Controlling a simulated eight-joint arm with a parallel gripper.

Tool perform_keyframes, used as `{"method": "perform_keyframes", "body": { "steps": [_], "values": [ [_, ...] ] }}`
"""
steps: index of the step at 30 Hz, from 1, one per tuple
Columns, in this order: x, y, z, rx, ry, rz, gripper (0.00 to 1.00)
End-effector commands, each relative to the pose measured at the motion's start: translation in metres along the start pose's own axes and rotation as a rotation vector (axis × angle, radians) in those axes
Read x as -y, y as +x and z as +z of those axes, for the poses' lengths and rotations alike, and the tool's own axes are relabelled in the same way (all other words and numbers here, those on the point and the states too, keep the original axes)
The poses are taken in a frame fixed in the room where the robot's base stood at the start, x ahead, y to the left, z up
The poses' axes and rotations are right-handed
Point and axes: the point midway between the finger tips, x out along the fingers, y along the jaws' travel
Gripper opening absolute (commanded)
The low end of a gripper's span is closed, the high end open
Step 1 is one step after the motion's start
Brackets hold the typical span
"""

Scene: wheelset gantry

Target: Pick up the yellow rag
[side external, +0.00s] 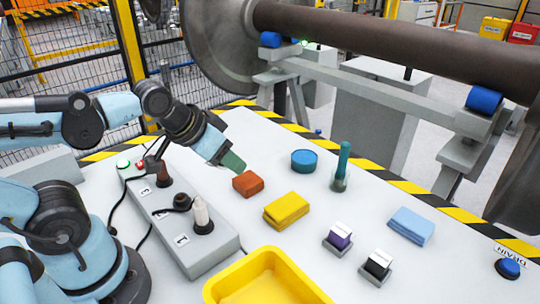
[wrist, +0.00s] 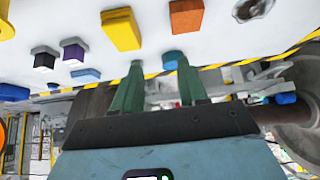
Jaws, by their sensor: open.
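The yellow rag (side external: 287,210) is a folded, thick rectangle lying flat on the white table, in the middle of the side view. It also shows in the wrist view (wrist: 121,31), at the top, beyond the left fingertip. My gripper (side external: 233,163) is above the table, behind and to the left of the rag in the side view, near an orange-brown block (side external: 248,184). In the wrist view my two green fingers (wrist: 160,66) are spread apart with nothing held between them. They are clear of the rag.
A round teal piece (side external: 304,162) and an upright teal tool (side external: 342,165) stand behind the rag. A blue cloth (side external: 411,225), purple block (side external: 340,237) and black block (side external: 378,265) lie right. A yellow tray (side external: 222,291) is in front; a grey socket box (side external: 215,258) is left.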

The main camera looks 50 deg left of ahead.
Motion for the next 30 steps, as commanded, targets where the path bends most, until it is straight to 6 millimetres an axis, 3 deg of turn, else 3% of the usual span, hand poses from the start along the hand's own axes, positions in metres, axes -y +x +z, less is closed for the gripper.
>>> {"method": "perform_keyframes", "body": {
  "steps": [8, 18, 30],
  "values": [
    [0.0, 0.0, 0.0, 0.0, 0.0, 0.0, 0.44],
    [0.0, 0.0, 0.0, 0.0, 0.0, 0.0, 0.94],
    [-0.0044, 0.001, -0.0061, 0.033, 0.003, 0.007, 0.94]
  ]
}}
